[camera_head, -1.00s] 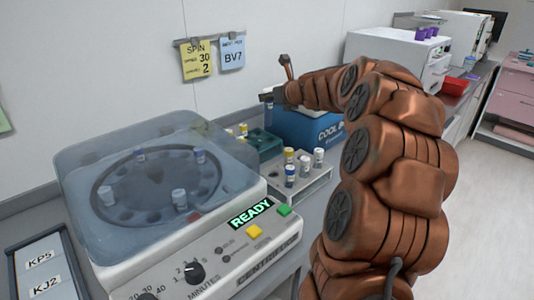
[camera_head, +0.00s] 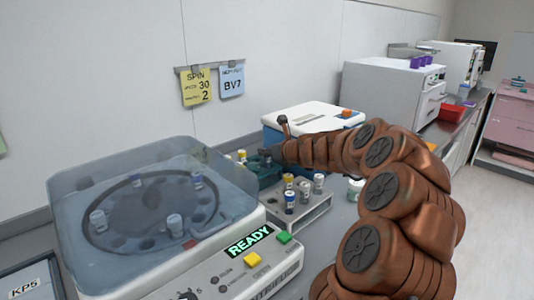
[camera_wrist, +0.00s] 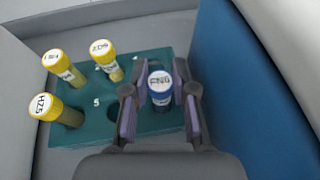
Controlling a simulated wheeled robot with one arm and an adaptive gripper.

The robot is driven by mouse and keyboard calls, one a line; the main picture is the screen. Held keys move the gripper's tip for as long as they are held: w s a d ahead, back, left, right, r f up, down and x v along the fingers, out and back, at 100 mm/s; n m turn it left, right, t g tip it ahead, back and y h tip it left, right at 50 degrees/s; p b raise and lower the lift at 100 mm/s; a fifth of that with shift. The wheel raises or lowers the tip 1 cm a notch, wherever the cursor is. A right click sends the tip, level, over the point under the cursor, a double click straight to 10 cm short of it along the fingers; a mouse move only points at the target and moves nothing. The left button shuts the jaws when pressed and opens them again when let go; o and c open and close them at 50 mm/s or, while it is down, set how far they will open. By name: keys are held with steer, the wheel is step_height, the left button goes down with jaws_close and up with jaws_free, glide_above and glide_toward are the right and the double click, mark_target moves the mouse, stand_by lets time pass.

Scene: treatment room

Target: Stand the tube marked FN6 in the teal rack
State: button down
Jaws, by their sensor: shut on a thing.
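The teal rack (camera_head: 262,180) stands behind the grey rack and beside the centrifuge; it fills the middle of the wrist view (camera_wrist: 98,125). Several yellow-capped tubes stand in its left part, one marked HZS (camera_wrist: 45,103). The tube marked FN6 (camera_wrist: 160,83) has a white-topped blue cap and is between my fingers. My gripper (camera_wrist: 160,116) is shut on this tube, at the right part of the teal rack. The tube looks roughly upright. Its lower end is hidden, so I cannot tell how deep it sits in a hole. In the head view my gripper (camera_head: 268,157) is low over the teal rack.
A grey rack (camera_head: 318,211) with several tubes stands in front of the teal rack. The centrifuge (camera_head: 150,215), lid closed and display reading READY, is on the left. A blue and white cool box (camera_head: 310,120) stands close behind my gripper. The wall is behind.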

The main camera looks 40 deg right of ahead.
steer(key=shift+f, duration=0.1)
steer(key=c, duration=0.9)
jaws_free()
steer(key=shift+c, duration=0.2)
steer(key=shift+s+r, duration=0.15)
steer(key=shift+r, duration=0.1)
steer(key=v, duration=1.1)
steer(key=shift+s+p, duration=0.3)
steer(key=shift+p, duration=0.1)
steer(key=shift+r, duration=0.1)
